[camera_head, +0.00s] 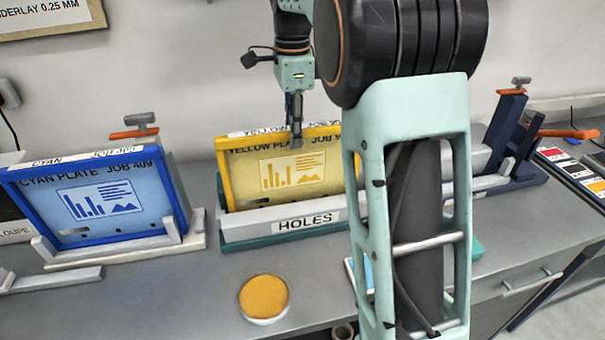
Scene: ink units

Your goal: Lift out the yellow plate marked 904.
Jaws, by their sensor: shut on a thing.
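The yellow plate (282,178) has a yellow frame and a pale face with a printed chart. Its heading reads "YELLOW PLATE JOB 9", and my arm hides the rest. The plate stands upright in a rack (258,228) with a pale front bar labelled "HOLES", its lower edge behind that bar. I cannot tell whether it touches the rack's floor. My gripper (296,136) points down at the plate's top edge and is shut on the plate. My arm covers the plate's right side.
A blue-framed cyan plate (100,200), job 409, stands in a rack at left. A round dish with orange contents (264,298) sits on the grey bench in front. A dark blue clamp device (508,135) is at right, near colour swatches (570,160).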

